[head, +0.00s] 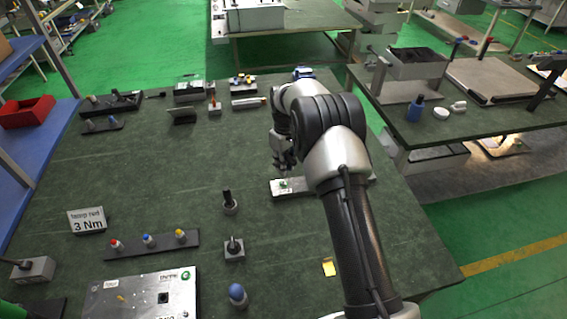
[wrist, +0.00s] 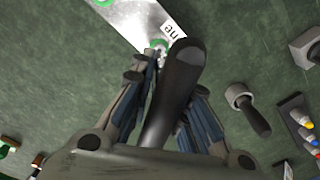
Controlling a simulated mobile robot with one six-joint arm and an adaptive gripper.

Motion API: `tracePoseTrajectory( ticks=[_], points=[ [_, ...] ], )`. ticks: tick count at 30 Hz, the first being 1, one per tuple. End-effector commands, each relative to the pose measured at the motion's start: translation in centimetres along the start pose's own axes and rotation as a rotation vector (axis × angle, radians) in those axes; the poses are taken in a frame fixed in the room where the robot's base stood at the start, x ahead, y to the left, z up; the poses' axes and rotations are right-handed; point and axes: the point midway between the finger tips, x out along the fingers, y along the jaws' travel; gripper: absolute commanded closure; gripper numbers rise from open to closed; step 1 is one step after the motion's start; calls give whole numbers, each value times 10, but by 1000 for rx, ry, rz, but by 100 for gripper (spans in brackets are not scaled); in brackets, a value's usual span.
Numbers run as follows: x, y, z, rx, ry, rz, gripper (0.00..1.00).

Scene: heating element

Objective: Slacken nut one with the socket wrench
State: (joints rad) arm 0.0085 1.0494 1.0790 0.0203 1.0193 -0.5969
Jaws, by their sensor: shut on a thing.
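A flat metal plate (head: 316,186) lies on the green table under my gripper. It also shows at the top of the wrist view (wrist: 130,18). A green-ringed nut (head: 284,184) sits near its left end, and in the wrist view a green ring (wrist: 158,43) shows beside a white label (wrist: 173,30) ending in "ne". My gripper (head: 284,165) is shut on a black-handled tool, apparently the socket wrench (wrist: 182,65), which points up toward the wrist camera. The wrench's lower end is hidden, so I cannot tell whether it touches the nut.
A rack with coloured-top tools (head: 150,243), a "3 Nm" sign (head: 87,220) and a control box (head: 140,296) stand front left.

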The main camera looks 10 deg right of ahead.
Motion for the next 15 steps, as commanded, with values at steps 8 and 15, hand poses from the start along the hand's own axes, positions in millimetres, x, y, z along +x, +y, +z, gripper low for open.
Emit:
tracePoseTrajectory(
  ticks=[8,15],
  points=[
    [28,0,0,-8,-2,1,100],
    [37,0,0,0,-1,1,100]
  ],
)
